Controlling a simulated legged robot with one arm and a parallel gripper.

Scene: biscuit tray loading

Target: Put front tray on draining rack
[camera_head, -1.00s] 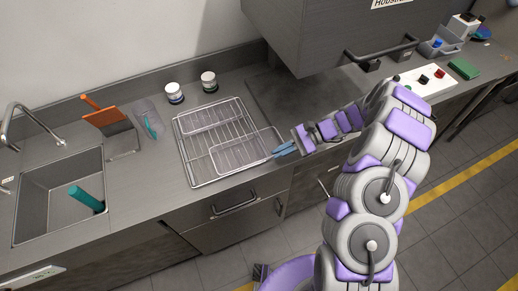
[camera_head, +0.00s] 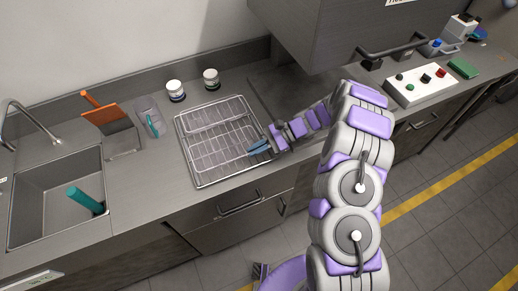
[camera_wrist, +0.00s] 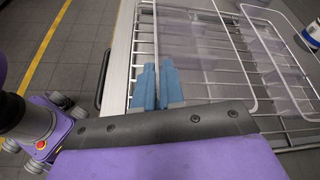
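The wire draining rack (camera_head: 193,181) stands on the counter right of the sink. A clear rear tray (camera_head: 208,117) lies over the rack's back part; in the wrist view it (camera_wrist: 275,62) is on the right. The clear front tray (camera_head: 222,153) is over the rack's front part, its outline faint against the wires. In the wrist view the front tray (camera_wrist: 190,45) reaches away from my fingers. My gripper (camera_head: 253,147) is at the rack's right side; its blue fingers (camera_wrist: 159,68) are close together on the front tray's rim. Whether the tray's base touches the wires cannot be told.
Two jars (camera_head: 175,91) stand behind the rack. An orange board in a holder (camera_head: 108,120) and a grey item with a teal tool (camera_head: 150,117) are to its left, beside the sink (camera_head: 55,190). A large grey hood (camera_head: 330,45) overhangs the counter at right.

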